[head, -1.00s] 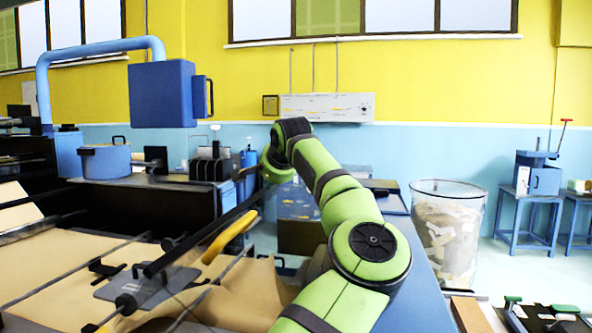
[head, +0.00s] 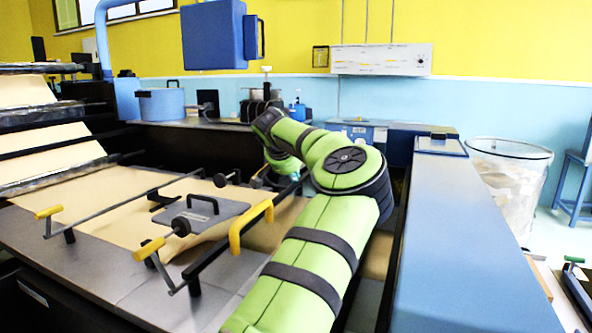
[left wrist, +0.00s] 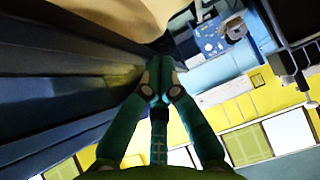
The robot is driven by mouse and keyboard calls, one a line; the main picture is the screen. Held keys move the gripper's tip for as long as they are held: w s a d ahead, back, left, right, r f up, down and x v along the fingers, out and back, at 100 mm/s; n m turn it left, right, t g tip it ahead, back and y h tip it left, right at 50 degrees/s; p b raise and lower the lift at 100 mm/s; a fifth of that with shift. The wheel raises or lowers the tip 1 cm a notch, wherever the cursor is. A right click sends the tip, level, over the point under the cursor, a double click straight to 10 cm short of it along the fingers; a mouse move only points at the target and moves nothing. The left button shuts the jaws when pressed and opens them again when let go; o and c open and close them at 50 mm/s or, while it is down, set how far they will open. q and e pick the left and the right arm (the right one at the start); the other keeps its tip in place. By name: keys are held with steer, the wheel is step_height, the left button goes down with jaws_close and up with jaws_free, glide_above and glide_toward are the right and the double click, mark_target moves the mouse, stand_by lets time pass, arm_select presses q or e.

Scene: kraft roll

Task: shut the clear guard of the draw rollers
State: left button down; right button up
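A yellow handle (head: 252,226) stands on a dark bar (head: 215,256) at the near right of the machine bed. I take these as part of the clear guard; its clear panel is too faint to make out, so I cannot tell its angle. My left arm reaches in from the bottom, past the right of the handle. My left gripper (head: 288,172) is mostly hidden behind my wrist, near the far end of the dark bar. In the left wrist view its teal fingers (left wrist: 160,78) are together with nothing seen between them. My right gripper is out of view.
Kraft paper (head: 100,205) runs over the bed, under a grey plate (head: 200,215) with a black handle. Cranks with yellow grips (head: 149,249) stand at the near side. A long blue housing (head: 455,235) borders my arm's right. A clear bin (head: 508,170) stands beyond it.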

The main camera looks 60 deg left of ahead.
arm_select(q)
steer(key=shift+s+f, duration=0.1)
steer(key=shift+f, duration=0.25)
steer(key=v, duration=1.2)
steer(key=shift+s, duration=0.2)
steer(key=shift+f, duration=0.15)
